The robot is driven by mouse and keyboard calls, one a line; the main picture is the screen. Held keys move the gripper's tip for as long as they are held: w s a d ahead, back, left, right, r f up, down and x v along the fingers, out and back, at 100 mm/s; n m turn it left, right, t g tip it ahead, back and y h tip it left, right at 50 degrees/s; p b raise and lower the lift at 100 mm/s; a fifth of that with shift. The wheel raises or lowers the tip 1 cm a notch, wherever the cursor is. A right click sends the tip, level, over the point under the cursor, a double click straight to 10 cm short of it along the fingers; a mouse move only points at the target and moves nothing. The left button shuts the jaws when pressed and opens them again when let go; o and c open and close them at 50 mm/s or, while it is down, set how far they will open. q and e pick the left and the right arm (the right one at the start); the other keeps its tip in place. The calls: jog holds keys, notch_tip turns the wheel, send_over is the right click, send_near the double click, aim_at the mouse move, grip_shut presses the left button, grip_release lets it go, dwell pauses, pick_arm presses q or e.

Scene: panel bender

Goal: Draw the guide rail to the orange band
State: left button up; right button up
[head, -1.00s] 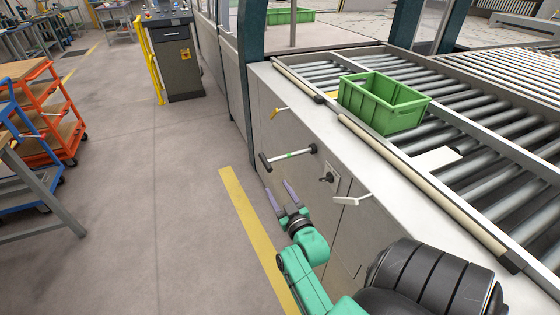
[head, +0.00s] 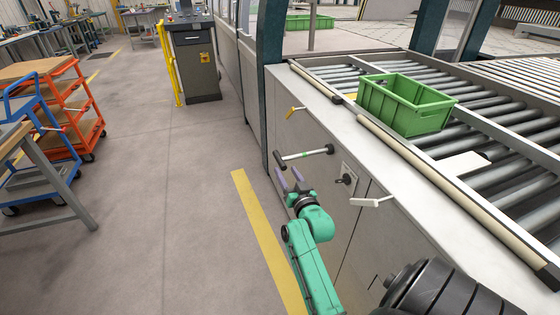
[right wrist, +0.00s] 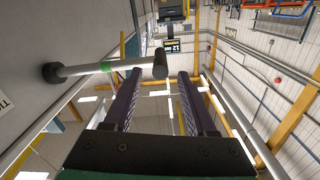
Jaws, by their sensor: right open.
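The guide rail appears to be a pale rod (head: 318,152) sticking out of the grey cabinet front, with a black end grip (head: 280,160) and a green band. In the right wrist view the rod (right wrist: 82,69) comes from a black collar at the left, and its black end grip (right wrist: 160,65) lies between the lines of the fingers, near their tips. I see no orange band on the rod. My right gripper (head: 289,176) is open and empty, just short of the grip; I cannot tell whether it touches. My left gripper is not in view.
An orange-handled lever (head: 293,111) is farther along the cabinet front; a white-handled lever (head: 371,202) and a black knob (head: 345,179) are nearer. A green crate (head: 408,105) stands on the roller conveyor above.

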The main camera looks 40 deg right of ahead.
aim_at(279, 160)
jog(key=x, duration=0.7)
jog(key=shift+w+d, duration=0.1)
jog(key=shift+w, duration=0.2)
grip_shut()
jog(key=shift+f, duration=0.1)
dwell(0.8)
